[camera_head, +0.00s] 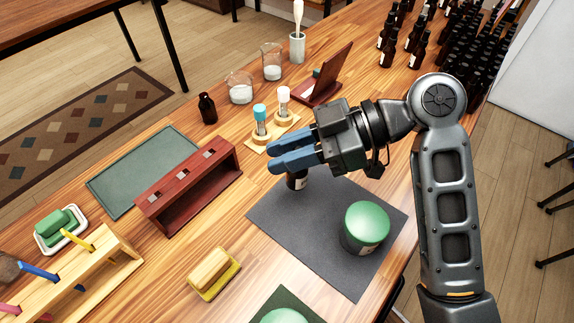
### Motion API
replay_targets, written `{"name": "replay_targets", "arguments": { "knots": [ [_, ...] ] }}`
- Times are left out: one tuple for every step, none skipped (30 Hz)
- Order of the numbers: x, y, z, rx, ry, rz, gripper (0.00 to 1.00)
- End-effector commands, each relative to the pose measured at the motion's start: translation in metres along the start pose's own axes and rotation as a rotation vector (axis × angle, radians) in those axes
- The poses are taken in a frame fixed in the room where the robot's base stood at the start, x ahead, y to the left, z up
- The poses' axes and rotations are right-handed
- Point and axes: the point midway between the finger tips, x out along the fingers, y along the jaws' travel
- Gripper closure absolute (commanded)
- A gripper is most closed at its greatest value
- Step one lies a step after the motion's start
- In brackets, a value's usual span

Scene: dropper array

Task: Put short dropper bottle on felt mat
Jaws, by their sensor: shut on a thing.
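The short dropper bottle (297,182), dark with a pale label, is at the upper left part of the dark grey felt mat (290,225). Its upper part is hidden by my gripper (275,156), whose blue fingers are shut on it from the right. The bottle looks upright, with its base over the mat. I cannot tell for sure whether the base touches the mat.
A green-lidded jar (365,228) stands on the mat's right part. A red wooden rack (190,185) is to the left, and a stand with two vials (272,130) is just behind. Another dark bottle (207,108) stands farther back. The mat's lower left is bare.

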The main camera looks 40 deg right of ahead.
Motion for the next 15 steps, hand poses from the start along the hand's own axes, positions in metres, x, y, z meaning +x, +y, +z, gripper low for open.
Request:
{"name": "replay_targets", "arguments": {
  "knots": [
    [0.002,0.0,0.004,0.003,0.0,0.0,1.0],
    [0.003,0.0,0.006,0.004,0.0,0.0,1.0],
    [0.004,0.0,0.011,0.005,0.0,0.0,1.0],
    [0.006,0.0,0.015,0.006,0.0,0.0,1.0],
    [0.008,-0.001,0.019,0.005,0.0,-0.001,1.0],
    [0.011,0.0,0.029,0.005,0.0,-0.001,1.0],
    [0.013,0.0,0.033,0.004,0.0,-0.001,1.0],
    [0.014,0.0,0.035,0.003,0.0,0.0,1.0],
    [0.015,0.0,0.037,0.002,0.0,0.0,1.0],
    [0.015,0.0,0.038,0.001,0.0,0.0,1.0],
    [0.015,0.0,0.037,0.001,0.0,0.0,1.0],
    [0.015,0.0,0.037,0.001,0.0,0.0,1.0],
    [0.015,0.0,0.036,0.001,0.0,0.0,1.0],
    [0.015,0.0,0.036,0.001,-0.001,0.0,1.0],
    [0.015,0.0,0.036,0.002,-0.001,0.0,1.0]
  ]
}}
